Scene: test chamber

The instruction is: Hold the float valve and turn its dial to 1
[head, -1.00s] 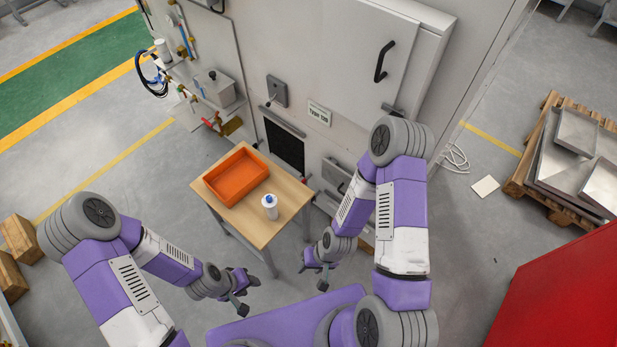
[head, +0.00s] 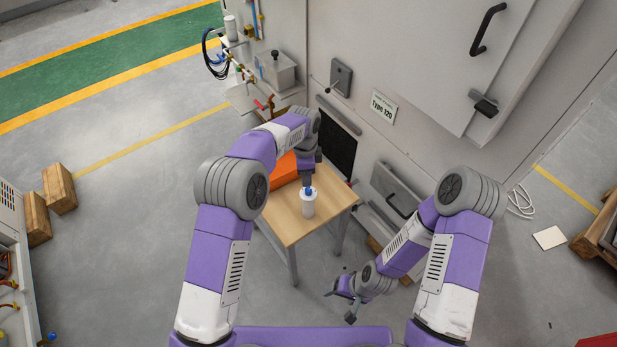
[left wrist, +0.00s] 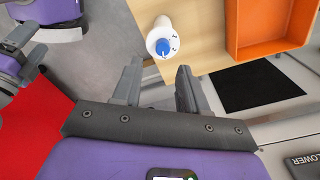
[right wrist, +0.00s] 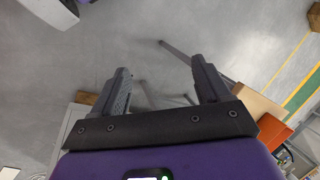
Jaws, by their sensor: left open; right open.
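The float valve (head: 308,204) is a white, bottle-shaped body with a blue dial (head: 309,191) on top. Dark marks show beside the dial but are too small to read. My right gripper (head: 341,305) is open and empty, low to the right of the table.
An orange tray (head: 285,170) sits on the table behind the valve, partly hidden by my left arm. A grey cabinet (head: 420,75) stands behind the table, with pipes and a metal box (head: 277,70) at its left. Open floor (head: 130,220) lies left of the table.

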